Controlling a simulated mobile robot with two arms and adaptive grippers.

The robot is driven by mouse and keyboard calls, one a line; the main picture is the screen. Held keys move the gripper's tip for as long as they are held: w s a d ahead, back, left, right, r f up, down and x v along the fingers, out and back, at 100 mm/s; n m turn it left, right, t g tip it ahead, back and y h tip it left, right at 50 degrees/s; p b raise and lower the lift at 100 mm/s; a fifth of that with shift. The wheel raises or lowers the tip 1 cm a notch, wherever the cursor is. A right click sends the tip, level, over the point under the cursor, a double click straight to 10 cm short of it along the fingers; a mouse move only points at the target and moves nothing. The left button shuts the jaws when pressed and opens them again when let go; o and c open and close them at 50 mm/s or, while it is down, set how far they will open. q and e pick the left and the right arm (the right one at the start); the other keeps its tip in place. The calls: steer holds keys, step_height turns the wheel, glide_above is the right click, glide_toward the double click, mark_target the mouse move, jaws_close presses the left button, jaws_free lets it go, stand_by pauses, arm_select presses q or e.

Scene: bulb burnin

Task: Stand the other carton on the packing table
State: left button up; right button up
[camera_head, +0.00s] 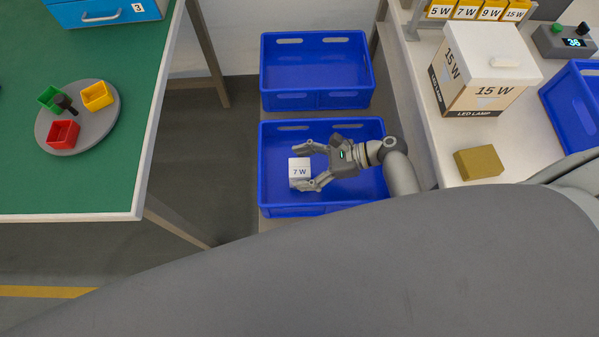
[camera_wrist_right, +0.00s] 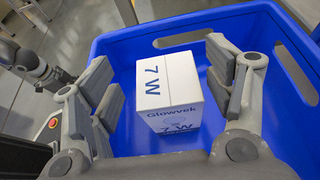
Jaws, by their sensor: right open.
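A small white carton marked 7 W (camera_head: 299,171) stands in the near blue crate (camera_head: 275,211). It also shows in the right wrist view (camera_wrist_right: 168,92), upright on the blue floor with its 7 W top and a printed front face visible. My right gripper (camera_head: 306,166) is open, reaching in from the right, with its fingers on either side of the carton. In the right wrist view the fingers (camera_wrist_right: 170,95) stand apart with gaps to the carton. A larger white and tan carton marked 15 W LED LAMP (camera_head: 467,98) stands on the white table (camera_head: 440,150) at right. My left gripper is not in view.
A second blue crate (camera_head: 316,101), empty, stands behind the near one. A brown block (camera_head: 478,163), a blue bin (camera_head: 575,105) and a display device (camera_head: 565,42) are on the white table. A green table (camera_head: 60,190) at left holds a round grey tray (camera_head: 90,140) with coloured cups.

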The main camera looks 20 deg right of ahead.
mark_target(291, 168)
steer(key=x, duration=0.4)
steer(key=shift+w+d+f, duration=0.2)
steer(key=shift+f, duration=0.1)
steer(key=shift+w+a+f, duration=0.1)
steer(key=shift+a+f, duration=0.1)
steer(key=shift+a, duration=0.3)
steer(key=c, duration=1)
steer(key=shift+c, duration=0.3)
steer(key=shift+r, duration=0.1)
steer(key=shift+r, duration=0.5)
steer(key=s+d+r+p, duration=0.3)
steer(key=s+d+r, duration=0.2)
steer(key=s+r, duration=0.7)
steer(key=shift+s+d, duration=0.15)
steer(key=shift+s, duration=0.35)
